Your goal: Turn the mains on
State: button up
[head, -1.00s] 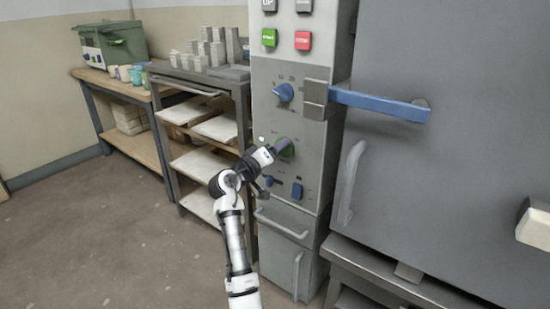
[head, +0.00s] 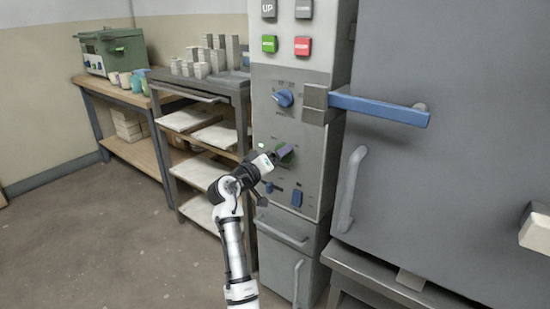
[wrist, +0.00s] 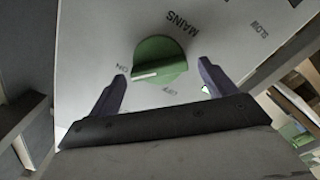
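The green mains knob (wrist: 160,59) is on the grey control panel, under the printed word MAINS. In the wrist view its white mark lies at the lower left, pointing towards the word ON; the word OFF is printed below right. In the head view the knob (head: 288,153) is partly hidden by my gripper (head: 284,152). My gripper (wrist: 163,72) is open, with one dark purple finger on each side of the knob. Gaps show between both fingers and the knob. How far the fingertips are from the panel face is hard to tell.
A blue dial (head: 284,98) sits above the knob, and a blue switch (head: 297,198) below it. A blue-handled latch (head: 378,106) sticks out at the right. A shelf rack (head: 205,165) stands left of the panel. The floor (head: 90,240) at the left is clear.

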jog(key=v, duration=1.4)
